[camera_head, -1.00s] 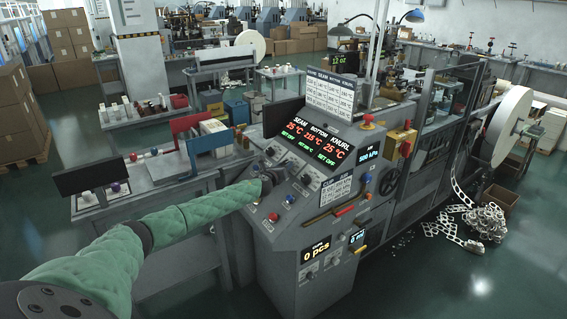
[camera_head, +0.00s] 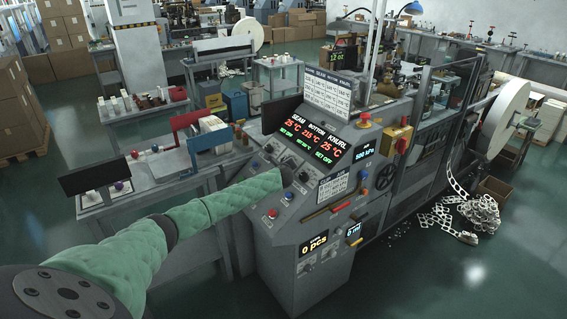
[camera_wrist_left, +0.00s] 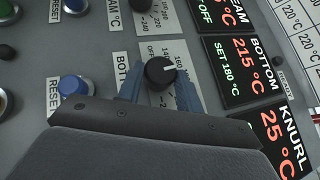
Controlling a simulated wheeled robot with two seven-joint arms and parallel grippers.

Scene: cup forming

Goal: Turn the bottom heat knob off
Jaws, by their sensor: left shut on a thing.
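The bottom heat knob (camera_wrist_left: 160,72) is round and black with a white mark, which points to the right in the left wrist view, away from the OFF print on its dial plate. My left gripper (camera_wrist_left: 158,88) has one blue finger on each side of the knob and is shut on it. In the head view my left gripper (camera_head: 287,176) is at the sloped control panel and covers the knob. The BOTTOM display (camera_wrist_left: 251,68) reads 215 °C, with SET 180 °C in green. My right gripper is in neither view.
The seam knob (camera_wrist_left: 140,4) and a blue reset button (camera_wrist_left: 76,88) are close to my gripper. The KNURL display (camera_wrist_left: 285,143) reads 25 °C.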

